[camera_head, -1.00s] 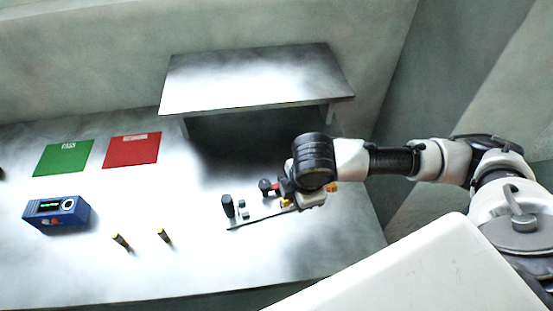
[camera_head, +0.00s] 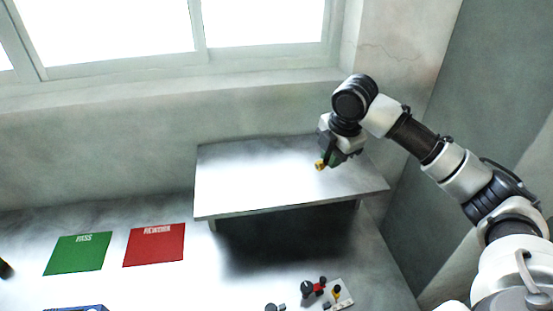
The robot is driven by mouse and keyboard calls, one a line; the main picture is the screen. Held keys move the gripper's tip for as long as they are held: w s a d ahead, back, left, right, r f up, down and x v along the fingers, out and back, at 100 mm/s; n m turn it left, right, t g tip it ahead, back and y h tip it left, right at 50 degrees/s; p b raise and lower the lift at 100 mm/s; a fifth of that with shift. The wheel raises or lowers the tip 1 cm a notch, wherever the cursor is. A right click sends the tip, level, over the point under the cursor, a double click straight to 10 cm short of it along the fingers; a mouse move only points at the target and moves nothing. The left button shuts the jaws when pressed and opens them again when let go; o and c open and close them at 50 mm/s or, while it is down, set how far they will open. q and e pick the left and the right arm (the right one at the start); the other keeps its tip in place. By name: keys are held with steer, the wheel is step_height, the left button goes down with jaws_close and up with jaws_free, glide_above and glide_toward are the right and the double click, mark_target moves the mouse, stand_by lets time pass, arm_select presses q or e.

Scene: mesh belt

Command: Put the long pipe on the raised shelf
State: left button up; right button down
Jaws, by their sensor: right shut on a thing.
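The raised shelf (camera_head: 255,180) is a shiny grey metal plate on supports at the back of the table. My right gripper (camera_head: 330,158) is above the right part of the shelf. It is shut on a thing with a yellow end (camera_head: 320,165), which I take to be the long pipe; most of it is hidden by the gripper. I cannot tell whether the pipe touches the shelf surface. My left gripper is not in view.
A green PASS mat (camera_head: 78,254) and a red REWORK mat (camera_head: 154,245) lie on the table at left. A small plate (camera_head: 343,298) with several fittings stands at the front. A blue device (camera_head: 80,308) is cut off below. The shelf's left and middle are clear.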

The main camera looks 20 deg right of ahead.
mark_target(284, 184)
steer(key=w+a+f+p, duration=0.1)
steer(key=w+a+f, duration=0.1)
steer(key=w+a+f+p, duration=0.1)
steer(key=w+a+f, duration=0.1)
steer(key=w+a, duration=0.1)
steer(key=w+a+f+p, duration=0.2)
steer(key=w, duration=0.1)
steer(key=shift+a, duration=0.15)
steer(key=shift+w+a+f, duration=0.15)
steer(key=shift+a+f, duration=0.05)
steer(key=shift+f+p, duration=0.3)
step_height(284, 184, down, 3)
steer(key=shift+f+p, duration=0.1)
steer(key=shift+p, duration=0.65)
steer(key=shift+f, duration=0.2)
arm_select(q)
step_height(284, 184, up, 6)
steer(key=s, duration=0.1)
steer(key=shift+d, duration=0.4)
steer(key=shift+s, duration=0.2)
arm_select(e)
steer(key=c, duration=1.1)
jaws_free()
steer(key=shift+f, duration=0.2)
